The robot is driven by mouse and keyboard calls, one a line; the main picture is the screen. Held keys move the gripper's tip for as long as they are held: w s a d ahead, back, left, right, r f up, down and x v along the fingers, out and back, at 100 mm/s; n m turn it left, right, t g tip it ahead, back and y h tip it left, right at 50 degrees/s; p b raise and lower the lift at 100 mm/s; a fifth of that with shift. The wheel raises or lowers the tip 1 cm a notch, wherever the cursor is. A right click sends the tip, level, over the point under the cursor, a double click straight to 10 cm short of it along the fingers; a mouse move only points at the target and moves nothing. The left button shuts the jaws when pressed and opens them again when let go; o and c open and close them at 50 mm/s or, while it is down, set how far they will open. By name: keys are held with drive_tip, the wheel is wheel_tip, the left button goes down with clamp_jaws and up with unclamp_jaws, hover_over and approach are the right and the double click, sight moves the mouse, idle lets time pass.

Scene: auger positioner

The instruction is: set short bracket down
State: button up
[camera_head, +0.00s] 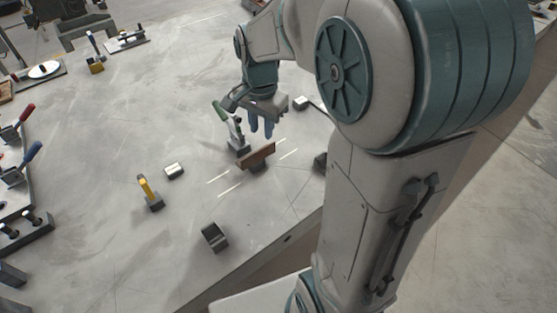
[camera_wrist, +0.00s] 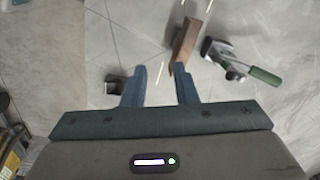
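My gripper (camera_head: 262,127) is above the table, pointing down, with its two blue fingers apart. In the wrist view the gap between the fingers (camera_wrist: 158,88) shows only bare grey surface. I cannot be sure which piece is the short bracket. A small dark bracket-like piece (camera_head: 215,237) sits on the table near its front edge, apart from my gripper. A brown bar (camera_head: 257,155) stands on a dark base just below and in front of my gripper. In the wrist view the bar (camera_wrist: 188,42) lies beyond the right finger; whether they touch is unclear.
A green-handled toggle clamp (camera_head: 234,132) stands left of the bar. A yellow-topped piece (camera_head: 149,191) and a small light block (camera_head: 174,170) are to the left. Another light block (camera_head: 300,103) is behind. Another dark block (camera_wrist: 115,84) lies left of the fingers. Clear table surrounds these pieces.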

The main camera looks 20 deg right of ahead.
drive_tip(key=s+n+t, duration=0.2)
drive_tip(key=s+n, duration=0.8)
drive_tip(key=s, duration=0.4)
drive_tip(key=shift+s+r, duration=0.3)
drive_tip(key=shift+s, duration=0.1)
